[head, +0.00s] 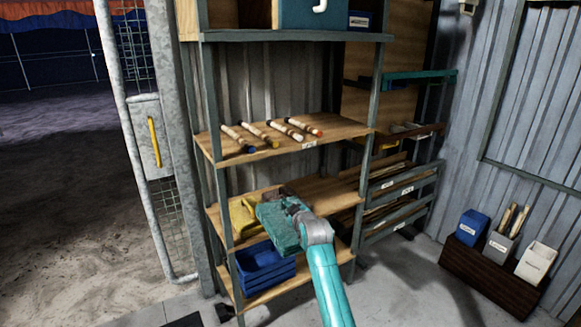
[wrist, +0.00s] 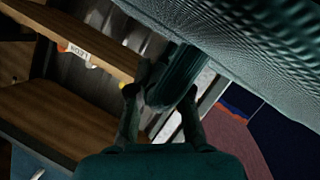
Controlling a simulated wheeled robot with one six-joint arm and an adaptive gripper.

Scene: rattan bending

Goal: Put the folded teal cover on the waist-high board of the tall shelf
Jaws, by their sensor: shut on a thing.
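The folded teal cover (head: 278,228) is in my gripper (head: 292,206), in front of the tall shelf (head: 207,100). In the head view it overlaps the front edge of a lower board (head: 325,192), just right of a yellow folded thing on that board. I cannot tell whether the cover touches the board. In the wrist view the cover (wrist: 245,45) fills the upper right, and a rolled fold of it sits between the fingers of my gripper (wrist: 160,98). The fingers are shut on this fold. My arm and the cover hide part of the boards behind.
The yellow folded thing (head: 243,216) lies left of the cover. A blue crate (head: 265,268) stands on the bottom board. The board above (head: 345,130) carries several short rods. The right part of the lower board looks clear. A rack (head: 400,190) stands to the right.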

